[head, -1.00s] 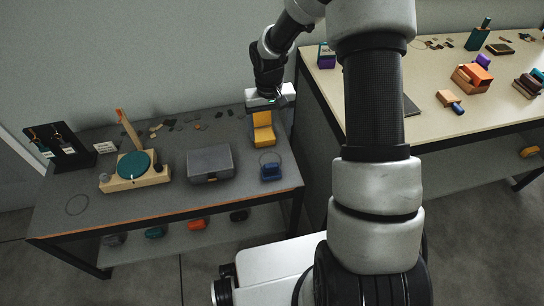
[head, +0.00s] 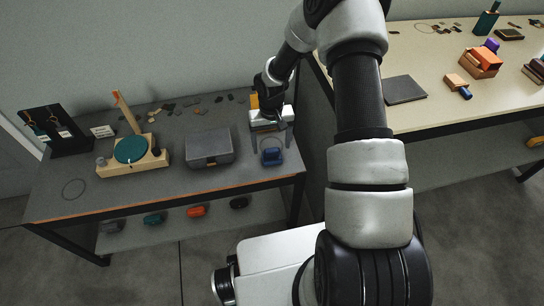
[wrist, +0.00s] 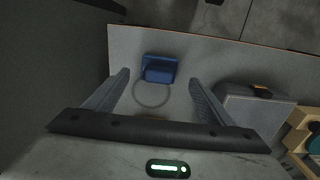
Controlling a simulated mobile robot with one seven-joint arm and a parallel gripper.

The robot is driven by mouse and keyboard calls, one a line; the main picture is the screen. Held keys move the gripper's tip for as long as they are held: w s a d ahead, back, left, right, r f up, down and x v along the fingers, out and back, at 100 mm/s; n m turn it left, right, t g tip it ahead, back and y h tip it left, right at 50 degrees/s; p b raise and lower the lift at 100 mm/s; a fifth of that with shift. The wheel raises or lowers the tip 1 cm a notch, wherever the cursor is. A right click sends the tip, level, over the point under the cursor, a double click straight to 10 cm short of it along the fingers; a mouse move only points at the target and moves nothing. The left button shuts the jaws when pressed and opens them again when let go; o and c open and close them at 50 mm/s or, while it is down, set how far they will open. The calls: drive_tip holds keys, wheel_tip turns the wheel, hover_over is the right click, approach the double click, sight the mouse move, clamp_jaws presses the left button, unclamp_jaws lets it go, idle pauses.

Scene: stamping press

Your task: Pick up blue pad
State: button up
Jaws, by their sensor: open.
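The blue pad (head: 271,156) sits near the right front of the grey table, at the edge of a thin ring drawn on the tabletop. In the wrist view the blue pad (wrist: 159,70) lies beyond the fingertips, between their lines. My gripper (head: 269,146) is open and empty, with its fingers pointing down around the pad in the head view. In the wrist view my gripper (wrist: 158,78) shows both fingers apart, with the ring between them. I cannot tell the exact height of the fingertips above the table.
A grey box (head: 209,148) stands left of the pad; it also shows in the wrist view (wrist: 254,108). A wooden device with a teal disc (head: 131,150) stands farther left. The beige table (head: 430,112) is at right.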

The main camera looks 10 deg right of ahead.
sight(272, 150)
wheel_tip(272, 150, down, 5)
drive_tip(key=shift+s+d+r+b, duration=0.1)
drive_tip(key=shift+s+b, duration=0.05)
drive_tip(key=shift+b, duration=0.45)
drive_tip(key=shift+c, duration=0.3)
drive_tip(key=c, duration=1.1)
drive_tip(key=shift+r, duration=0.1)
wheel_tip(272, 150, up, 10)
drive_tip(key=shift+f+p, duration=0.1)
drive_tip(key=shift+p, duration=1.1)
